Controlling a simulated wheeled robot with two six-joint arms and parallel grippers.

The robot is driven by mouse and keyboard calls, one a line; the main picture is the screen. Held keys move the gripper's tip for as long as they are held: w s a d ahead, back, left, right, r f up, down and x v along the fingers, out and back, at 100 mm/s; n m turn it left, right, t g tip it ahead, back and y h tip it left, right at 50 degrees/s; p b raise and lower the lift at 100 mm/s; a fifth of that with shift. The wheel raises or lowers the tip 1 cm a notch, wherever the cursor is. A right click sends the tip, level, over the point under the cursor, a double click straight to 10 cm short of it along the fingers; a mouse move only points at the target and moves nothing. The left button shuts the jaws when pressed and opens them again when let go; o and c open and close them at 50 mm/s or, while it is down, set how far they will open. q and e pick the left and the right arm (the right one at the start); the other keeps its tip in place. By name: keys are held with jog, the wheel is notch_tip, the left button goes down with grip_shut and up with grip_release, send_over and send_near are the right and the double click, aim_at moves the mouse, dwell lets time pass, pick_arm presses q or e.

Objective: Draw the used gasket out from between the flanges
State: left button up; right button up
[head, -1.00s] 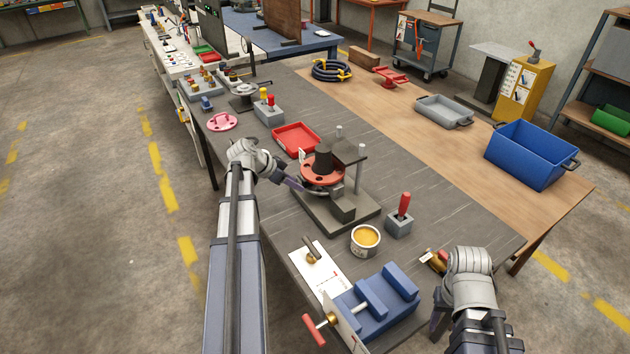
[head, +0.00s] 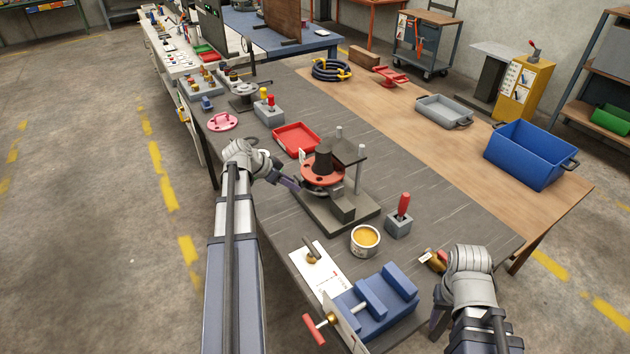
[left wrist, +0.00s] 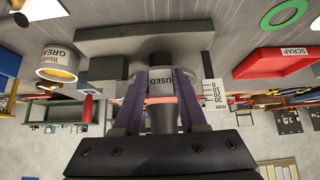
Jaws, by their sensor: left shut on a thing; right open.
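The flanged spool stands on a dark stand (head: 345,212) on the bench, with a red upper flange (head: 322,169) showing in the head view. My left gripper (head: 294,185) is at the left side of the flanges. In the left wrist view its two purple fingers (left wrist: 160,90) are shut on the tab marked USED of the used gasket (left wrist: 160,77). The rest of the gasket is mostly hidden, so I cannot tell how much of it lies between the flanges. My right gripper (head: 437,318) is open at the bench's near right edge, apart from the spool.
A red tray (head: 297,137), marked SCRAP in the left wrist view (left wrist: 275,62), lies behind the spool. A grease tin (head: 365,241) and a red-handled tool in a grey block (head: 398,225) stand in front. A blue vise (head: 375,305) is nearer. A post (head: 359,168) rises beside the flanges.

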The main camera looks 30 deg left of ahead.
pick_arm(q)
jog(key=s+a, duration=0.6)
jog(key=s, duration=0.5)
jog(key=shift+s, duration=0.2)
dwell(0.8)
notch_tip(320, 180, up, 6)
jog(key=p, duration=0.6)
dwell(0.3)
dwell(0.4)
